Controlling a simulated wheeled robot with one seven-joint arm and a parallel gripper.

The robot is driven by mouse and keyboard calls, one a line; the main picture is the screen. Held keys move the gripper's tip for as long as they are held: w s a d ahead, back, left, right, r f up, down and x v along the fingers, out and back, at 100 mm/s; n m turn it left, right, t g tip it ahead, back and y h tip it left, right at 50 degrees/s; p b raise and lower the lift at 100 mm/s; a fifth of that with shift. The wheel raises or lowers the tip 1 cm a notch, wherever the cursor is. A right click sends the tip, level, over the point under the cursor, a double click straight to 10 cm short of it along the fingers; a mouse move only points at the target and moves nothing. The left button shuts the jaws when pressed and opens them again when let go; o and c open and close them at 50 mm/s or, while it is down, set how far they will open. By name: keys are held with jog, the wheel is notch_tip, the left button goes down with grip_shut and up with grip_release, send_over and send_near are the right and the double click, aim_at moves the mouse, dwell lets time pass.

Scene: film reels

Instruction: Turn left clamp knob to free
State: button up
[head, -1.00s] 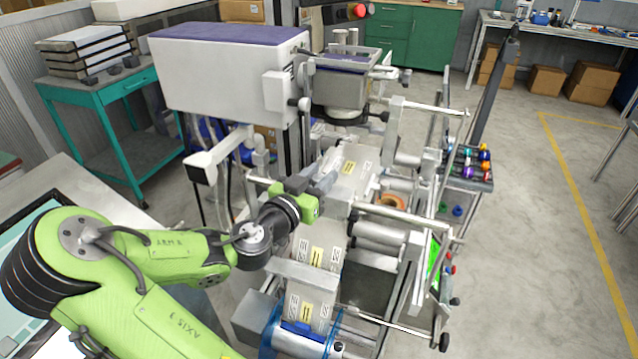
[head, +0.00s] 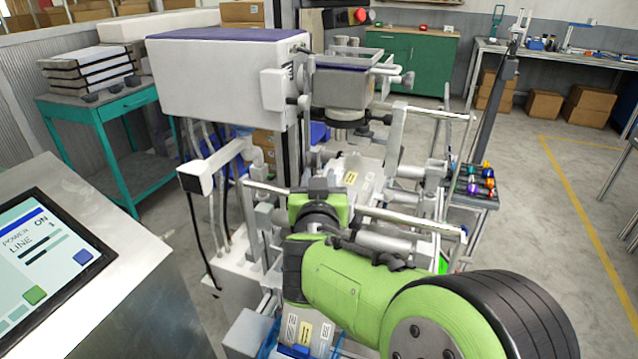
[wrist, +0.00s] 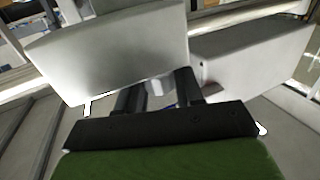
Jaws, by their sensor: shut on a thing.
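My gripper (wrist: 157,92) shows in the wrist view as two dark fingers with a gap between them. A small pale grey piece (wrist: 157,87), which looks like the left clamp knob, sits between the fingers, and the gripper is shut on it. Only a part of it shows; its marking and its turn position cannot be read. In the head view my green arm reaches in from the lower right over the labelling machine, and my wrist hides the fingertips and the knob.
Large pale machine plates (wrist: 115,50) stand close beyond the fingers. In the head view, a white machine housing (head: 225,75) rises at the back left and metal rods (head: 415,220) jut out at the right. A touch-screen panel (head: 50,265) is at the left. Floor is open at the right.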

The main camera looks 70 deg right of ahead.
jog(key=shift+n+t, duration=0.5)
jog(key=shift+t, duration=0.1)
jog(key=shift+r+t+b, duration=0.3)
jog(key=shift+t, duration=0.1)
jog(key=o, duration=0.9)
jog(key=shift+f, duration=0.1)
jog(key=shift+f, duration=0.1)
